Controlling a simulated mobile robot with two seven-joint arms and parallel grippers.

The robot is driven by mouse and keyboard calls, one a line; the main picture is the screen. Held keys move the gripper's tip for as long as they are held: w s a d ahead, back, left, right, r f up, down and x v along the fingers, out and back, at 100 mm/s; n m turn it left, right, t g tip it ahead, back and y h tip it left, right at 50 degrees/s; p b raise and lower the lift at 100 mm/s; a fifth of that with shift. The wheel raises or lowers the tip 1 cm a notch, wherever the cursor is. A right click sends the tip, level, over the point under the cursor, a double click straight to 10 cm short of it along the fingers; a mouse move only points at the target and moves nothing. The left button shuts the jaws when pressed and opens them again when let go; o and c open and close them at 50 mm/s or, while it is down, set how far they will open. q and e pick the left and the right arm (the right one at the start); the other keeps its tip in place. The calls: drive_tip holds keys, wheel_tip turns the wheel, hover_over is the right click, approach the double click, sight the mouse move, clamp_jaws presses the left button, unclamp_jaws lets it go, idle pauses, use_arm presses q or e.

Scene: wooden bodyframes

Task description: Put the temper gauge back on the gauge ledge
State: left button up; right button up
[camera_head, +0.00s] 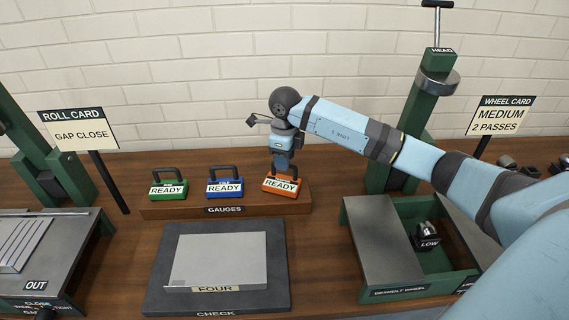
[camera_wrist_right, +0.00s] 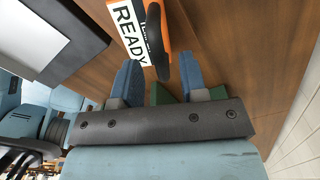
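An orange gauge (camera_head: 282,184) with a dark handle and a READY card sits at the right end of the wooden gauge ledge (camera_head: 226,209). A blue gauge (camera_head: 225,184) and a green gauge (camera_head: 168,186) stand left on the same ledge. My left gripper is not in view.
A grey check plate (camera_head: 277,262) with a FOUR block (camera_head: 220,262) lies in front of the ledge. Another green machine (camera_head: 60,180) stands left.

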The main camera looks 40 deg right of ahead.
wheel_tip(320, 180, up, 10)
drive_tip(key=shift+f, duration=0.15)
idle(0.6)
